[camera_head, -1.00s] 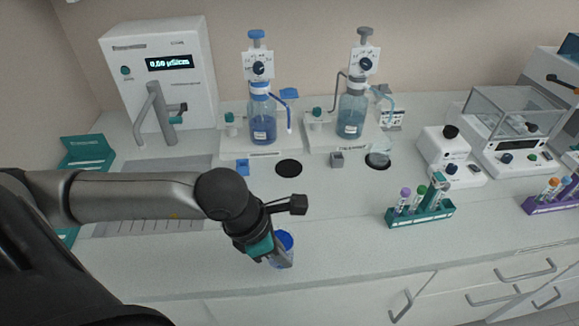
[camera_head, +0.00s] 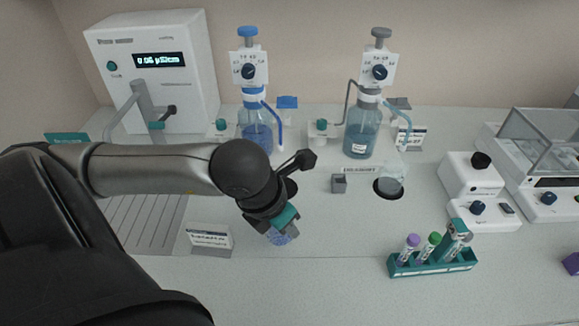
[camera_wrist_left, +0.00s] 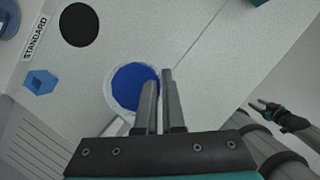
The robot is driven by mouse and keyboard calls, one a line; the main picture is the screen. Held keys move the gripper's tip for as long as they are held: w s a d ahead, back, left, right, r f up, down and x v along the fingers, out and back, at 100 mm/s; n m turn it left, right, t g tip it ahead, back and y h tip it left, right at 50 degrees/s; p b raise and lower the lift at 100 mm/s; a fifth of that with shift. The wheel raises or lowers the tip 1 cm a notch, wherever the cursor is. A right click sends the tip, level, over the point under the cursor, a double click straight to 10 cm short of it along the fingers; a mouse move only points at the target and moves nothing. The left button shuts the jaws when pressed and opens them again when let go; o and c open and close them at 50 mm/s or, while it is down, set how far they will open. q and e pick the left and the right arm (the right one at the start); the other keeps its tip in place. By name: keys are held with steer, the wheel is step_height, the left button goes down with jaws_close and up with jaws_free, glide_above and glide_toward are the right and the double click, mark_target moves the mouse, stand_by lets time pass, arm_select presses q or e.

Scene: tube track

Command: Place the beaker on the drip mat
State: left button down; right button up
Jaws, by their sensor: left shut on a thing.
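The beaker (camera_head: 278,237) is small and clear with blue liquid; the wrist view shows it from above (camera_wrist_left: 133,86). My left gripper (camera_head: 286,224) is shut on its rim, one finger inside and one outside (camera_wrist_left: 160,88). The gripper hides part of the beaker in the head view. A black round mat (camera_wrist_left: 76,25) lies ahead of the beaker, apart from it; in the head view my gripper partly covers this mat (camera_head: 292,188). A grey ribbed panel (camera_head: 145,222) lies left of the beaker. I cannot tell which one is the drip mat. My right gripper (camera_wrist_left: 266,107) shows small in the wrist view.
A blue dispenser bottle (camera_head: 256,135) and a grey-topped one (camera_head: 361,135) stand behind. Another beaker (camera_head: 391,180) stands on a second black mat. A small sign (camera_head: 210,238) stands left of my gripper. A teal tube rack (camera_head: 432,262) is at right. The front counter is clear.

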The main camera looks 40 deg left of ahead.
arm_select(q)
steer(key=w+a+b, duration=0.1)
steer(key=b, duration=0.1)
steer(key=w+a+b, duration=0.1)
steer(key=w+b, duration=0.1)
steer(key=shift+w+a+f, duration=0.1)
steer(key=shift+a+f, duration=0.1)
steer(key=shift+a, duration=0.1)
steer(key=w+a, duration=0.2)
steer(key=w+a+p, duration=0.1)
steer(key=w+a, duration=0.1)
steer(key=w, duration=0.1)
steer(key=w+a, duration=0.2)
steer(key=w, duration=0.1)
steer(key=shift+w+a+r, duration=0.15)
steer(key=shift+a+r, duration=0.15)
steer(key=shift+a, duration=0.1)
steer(key=shift+w+a, duration=0.4)
steer(key=shift+f, duration=1.85)
steer(key=c, duration=1)
jaws_free()
arm_select(e)
steer(key=f, duration=0.1)
steer(key=w+f, duration=0.1)
steer(key=f, duration=0.1)
steer(key=shift+w+a+f, duration=0.1)
steer(key=shift+w+f, duration=0.2)
steer(key=shift+f, duration=0.1)
arm_select(q)
steer(key=shift+r, duration=0.1)
